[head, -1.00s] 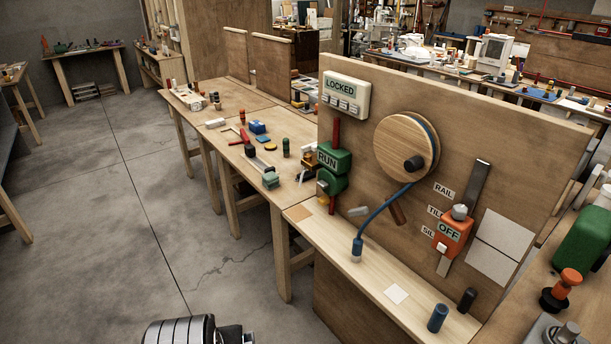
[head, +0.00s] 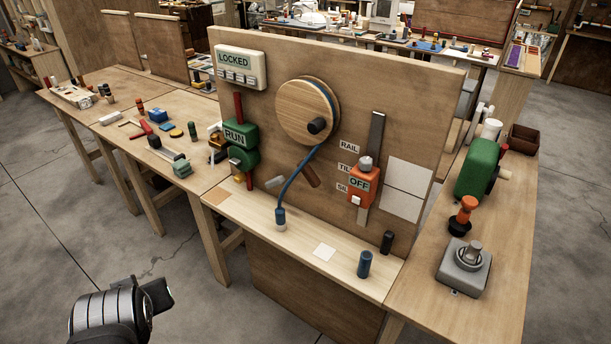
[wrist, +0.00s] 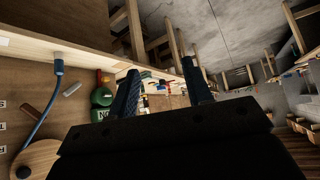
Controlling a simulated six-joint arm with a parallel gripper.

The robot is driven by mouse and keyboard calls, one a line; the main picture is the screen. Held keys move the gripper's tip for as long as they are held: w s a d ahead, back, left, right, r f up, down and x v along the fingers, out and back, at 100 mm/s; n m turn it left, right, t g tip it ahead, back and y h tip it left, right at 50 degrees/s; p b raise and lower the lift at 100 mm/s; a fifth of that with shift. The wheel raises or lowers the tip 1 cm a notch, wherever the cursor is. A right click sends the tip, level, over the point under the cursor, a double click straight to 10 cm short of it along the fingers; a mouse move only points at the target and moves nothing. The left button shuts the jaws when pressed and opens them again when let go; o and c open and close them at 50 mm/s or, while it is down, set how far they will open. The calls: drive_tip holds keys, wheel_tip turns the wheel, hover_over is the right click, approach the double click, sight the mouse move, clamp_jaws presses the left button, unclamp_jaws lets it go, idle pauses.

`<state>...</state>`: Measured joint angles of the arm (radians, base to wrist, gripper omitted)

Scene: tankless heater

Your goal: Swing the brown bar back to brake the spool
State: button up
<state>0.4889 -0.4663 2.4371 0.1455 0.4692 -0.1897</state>
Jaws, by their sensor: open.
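The wooden spool (head: 307,112) with a dark knob is mounted on the upright board. The brown bar (head: 307,173) slants just below it, right of the blue hose (head: 292,180), apart from the spool's rim. In the wrist view the spool (wrist: 36,158) is at the lower left, and the brown bar (wrist: 27,108) is at the left edge. My gripper (wrist: 160,88) is open and empty, its two dark fingers apart. In the head view part of my arm shows at the lower left, well in front of the bench and away from the bar.
A grey peg (head: 274,182) sticks out left of the hose. The green RUN block (head: 238,142) on a red rod, the LOCKED panel (head: 240,67) and the orange OFF slider (head: 361,187) are on the board. A blue cylinder (head: 365,264) stands on the shelf. Free floor lies in front.

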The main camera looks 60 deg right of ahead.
drive_tip(key=w+d+m+t+h, duration=0.1)
drive_tip(key=w+d+t+h, duration=0.15)
drive_tip(key=w+d, duration=0.6)
drive_tip(key=m+g+h, duration=0.3)
drive_tip(key=g+h, duration=0.7)
drive_tip(key=h, duration=0.3)
approach(309, 180)
drive_tip(key=shift+y, duration=0.25)
drive_tip(key=d, duration=1.1)
drive_tip(key=shift+d+r, duration=0.15)
drive_tip(key=shift+r, duration=0.05)
clamp_jaws()
